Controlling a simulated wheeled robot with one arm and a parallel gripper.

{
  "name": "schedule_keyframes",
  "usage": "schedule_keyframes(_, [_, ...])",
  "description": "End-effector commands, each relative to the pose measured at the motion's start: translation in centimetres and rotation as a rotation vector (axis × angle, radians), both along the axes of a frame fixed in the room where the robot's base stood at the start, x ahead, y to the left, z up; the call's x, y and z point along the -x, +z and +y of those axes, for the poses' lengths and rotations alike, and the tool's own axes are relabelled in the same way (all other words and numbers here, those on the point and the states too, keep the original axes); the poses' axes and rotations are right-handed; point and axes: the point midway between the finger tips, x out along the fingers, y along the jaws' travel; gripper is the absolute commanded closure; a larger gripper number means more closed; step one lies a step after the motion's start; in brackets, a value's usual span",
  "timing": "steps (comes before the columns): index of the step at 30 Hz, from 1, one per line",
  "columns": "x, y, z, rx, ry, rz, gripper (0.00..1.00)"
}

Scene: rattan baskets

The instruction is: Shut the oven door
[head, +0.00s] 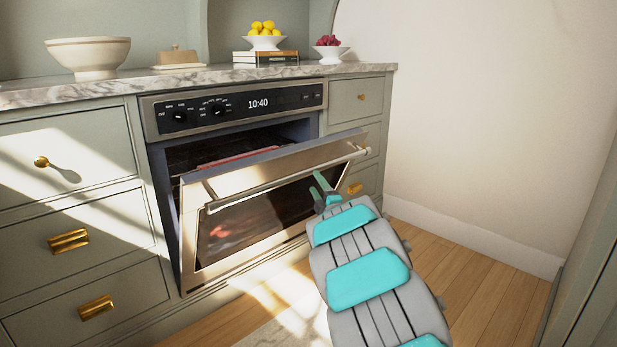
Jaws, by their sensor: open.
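The oven (235,118) is built into grey-green cabinets, its clock reading 10:40. Its door (285,160) is hinged at the bottom and partly open, tilted outward at the top, with a dark gap above it showing a rack inside. A metal bar handle (285,182) runs along the door's upper front. My gripper (320,185) is in front of the door's right half, just below the handle's right part. Its fingers look apart and hold nothing I can see. I cannot tell whether they touch the door or handle.
A marble counter (210,78) above holds a bowl (88,57), a covered butter dish (179,59), lemons on a stand (265,30) and books (265,57). Drawers with brass pulls (68,240) flank the oven. Wooden floor (470,262) is free at right, before a white wall (490,130).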

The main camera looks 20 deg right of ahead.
Motion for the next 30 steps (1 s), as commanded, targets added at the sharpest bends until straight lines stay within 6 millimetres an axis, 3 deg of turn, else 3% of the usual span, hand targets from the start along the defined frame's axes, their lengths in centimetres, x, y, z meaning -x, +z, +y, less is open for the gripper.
schedule_keyframes(18, [-6.4,1.3,-0.2,-0.003,-0.003,0.005,0.39])
schedule_keyframes(30, [-7.3,1.6,-0.2,-0.003,-0.003,0.004,0.39])
